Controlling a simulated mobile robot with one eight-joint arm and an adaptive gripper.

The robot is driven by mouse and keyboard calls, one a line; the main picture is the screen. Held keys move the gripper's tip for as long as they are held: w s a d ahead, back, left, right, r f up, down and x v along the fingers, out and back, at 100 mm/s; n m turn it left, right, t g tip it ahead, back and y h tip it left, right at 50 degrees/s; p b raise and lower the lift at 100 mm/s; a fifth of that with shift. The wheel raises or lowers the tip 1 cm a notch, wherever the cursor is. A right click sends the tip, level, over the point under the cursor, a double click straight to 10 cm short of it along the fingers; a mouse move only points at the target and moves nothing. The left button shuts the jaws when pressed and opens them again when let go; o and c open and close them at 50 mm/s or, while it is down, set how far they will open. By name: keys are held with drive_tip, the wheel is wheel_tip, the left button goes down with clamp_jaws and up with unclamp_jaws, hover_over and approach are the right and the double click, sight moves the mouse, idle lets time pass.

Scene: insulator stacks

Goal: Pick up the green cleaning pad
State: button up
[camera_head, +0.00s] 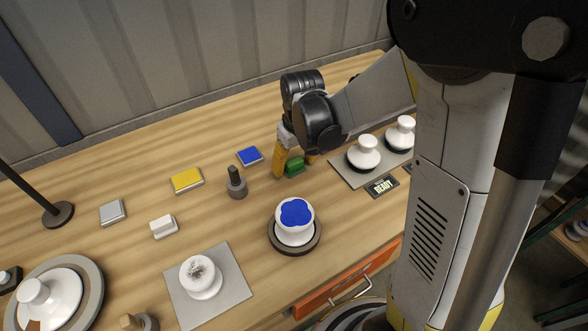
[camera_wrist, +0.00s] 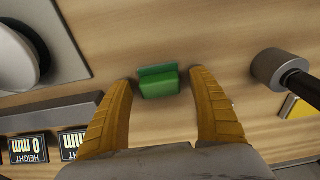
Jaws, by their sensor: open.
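The green cleaning pad (camera_head: 294,169) lies on the wooden bench, partly hidden by my gripper in the head view. In the wrist view the green pad (camera_wrist: 158,82) shows as a small block with a darker green raised edge. It sits between the tips of my two yellow fingers, slightly beyond them. My gripper (camera_head: 293,163) points down over the pad, and in the wrist view my gripper (camera_wrist: 165,85) is open with a gap on both sides of the pad. I cannot tell the exact height of the fingertips above the bench.
A blue pad (camera_head: 249,156) and a dark-handled tool (camera_head: 236,183) stand left of my gripper. A yellow pad (camera_head: 187,180) lies farther left. White insulators (camera_head: 363,152) stand on a grey plate at right, and a blue-topped insulator (camera_head: 295,218) stands in front.

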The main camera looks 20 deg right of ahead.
sight(293, 160)
drive_tip(key=shift+r, duration=0.1)
drive_tip(key=shift+c, duration=0.6)
drive_tip(key=c, duration=1.1)
drive_tip(key=shift+c, duration=0.3)
drive_tip(key=shift+r+p, duration=0.45)
drive_tip(key=shift+r, duration=0.15)
wheel_tip(293, 160, up, 3)
drive_tip(key=shift+r+p, duration=0.1)
drive_tip(key=shift+p, duration=0.7)
drive_tip(key=s+d+r+p, duration=0.3)
drive_tip(key=s+d+r, duration=0.3)
drive_tip(key=d, duration=0.3)
drive_tip(key=shift+s+d+r+p, duration=0.15)
drive_tip(key=shift+s+r+p, duration=0.15)
drive_tip(key=shift+s, duration=0.3)
